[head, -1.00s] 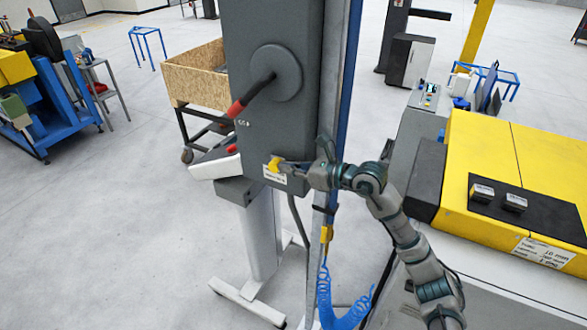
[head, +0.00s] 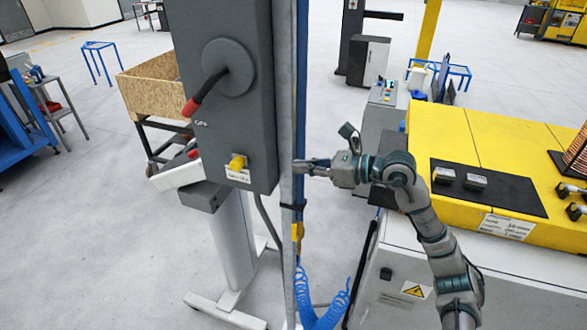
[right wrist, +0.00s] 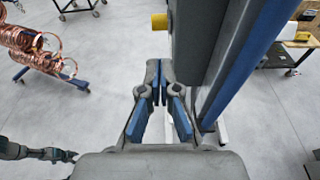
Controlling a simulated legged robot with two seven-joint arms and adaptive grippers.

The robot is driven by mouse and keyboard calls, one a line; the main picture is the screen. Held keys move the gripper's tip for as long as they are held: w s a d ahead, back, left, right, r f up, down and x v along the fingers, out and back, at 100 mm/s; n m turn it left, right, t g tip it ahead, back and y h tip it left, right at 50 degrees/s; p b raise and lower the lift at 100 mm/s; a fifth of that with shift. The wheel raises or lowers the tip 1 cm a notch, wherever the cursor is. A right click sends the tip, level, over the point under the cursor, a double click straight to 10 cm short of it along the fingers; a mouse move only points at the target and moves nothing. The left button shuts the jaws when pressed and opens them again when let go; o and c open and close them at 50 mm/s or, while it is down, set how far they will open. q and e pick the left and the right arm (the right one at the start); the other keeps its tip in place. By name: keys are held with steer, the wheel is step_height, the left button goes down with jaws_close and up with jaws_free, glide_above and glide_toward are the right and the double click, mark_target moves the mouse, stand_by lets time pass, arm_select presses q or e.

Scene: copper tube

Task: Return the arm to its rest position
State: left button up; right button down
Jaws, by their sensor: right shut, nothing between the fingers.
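My right gripper (head: 298,166) is at the right side of a grey control box (head: 222,115). Its fingers are shut and empty, pointing left, near the grey and blue post. In the right wrist view the closed fingertips (right wrist: 158,85) meet with nothing between them. The yellow knob (head: 237,161) on the box front is apart from the fingers; a yellow part (right wrist: 159,21) also shows in the right wrist view. What seems to be my left gripper (right wrist: 55,154) shows small at the lower left there; its jaws are unclear. It is outside the head view.
The blue-edged post (head: 301,100) stands close by the right fingers, with a coiled blue hose (head: 325,305) below. A yellow machine (head: 455,140) with a black panel is just right of my forearm. A red-tipped lever (head: 205,92) juts from the box.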

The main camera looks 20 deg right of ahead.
steer(key=shift+a, duration=0.3)
